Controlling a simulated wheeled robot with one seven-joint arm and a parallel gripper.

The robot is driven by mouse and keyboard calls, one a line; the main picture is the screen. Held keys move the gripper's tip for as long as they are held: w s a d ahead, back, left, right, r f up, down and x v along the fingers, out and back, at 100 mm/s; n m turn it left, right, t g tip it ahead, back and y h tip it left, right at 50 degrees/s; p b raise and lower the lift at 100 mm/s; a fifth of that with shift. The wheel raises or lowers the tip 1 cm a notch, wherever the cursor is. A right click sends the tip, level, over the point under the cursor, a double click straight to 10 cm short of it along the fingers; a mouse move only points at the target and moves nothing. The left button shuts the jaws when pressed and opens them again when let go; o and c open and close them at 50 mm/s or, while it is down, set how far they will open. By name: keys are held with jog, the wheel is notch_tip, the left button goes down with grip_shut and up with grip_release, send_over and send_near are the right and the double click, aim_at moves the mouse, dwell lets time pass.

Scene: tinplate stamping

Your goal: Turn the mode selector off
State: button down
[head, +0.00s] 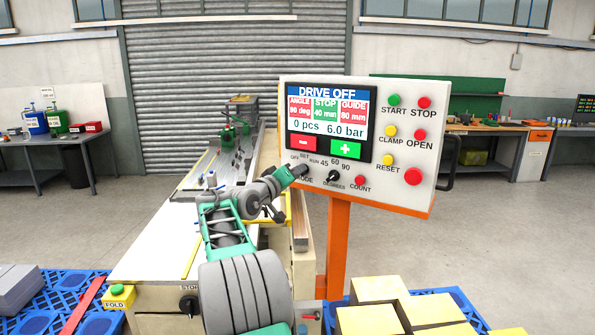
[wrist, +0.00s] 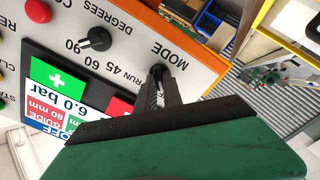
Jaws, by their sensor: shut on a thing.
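The control panel (head: 450,150) stands on an orange post, and its screen reads "DRIVE OFF". The mode selector is a dark knob (wrist: 157,72) above the word MODE at the panel's lower left, with OFF, SET and RUN printed around it. My gripper (head: 302,171) reaches the panel there, and its fingers (wrist: 160,88) are shut on the knob in the wrist view. In the head view my gripper covers the knob. The fingers hide most of it in the wrist view, so I cannot tell which mark it points at.
The degrees knob (head: 333,177) sits just right of my gripper, with the red COUNT button (head: 361,181) beyond it. Green, yellow and red buttons fill the panel's right side. The machine bed (head: 158,232) is at left. Yellow-topped blocks (head: 378,288) stand at the front right.

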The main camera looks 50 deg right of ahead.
dwell(0.4)
jog(key=c, duration=1.5)
grip_release()
jog(key=shift+a, duration=0.15)
jog(key=a+b, duration=0.1)
jog(key=a, duration=0.4)
jog(key=a+b, duration=0.1)
jog(key=a, duration=0.1)
jog(key=shift+s+a+b, duration=0.25)
jog(key=shift+s+b, duration=0.1)
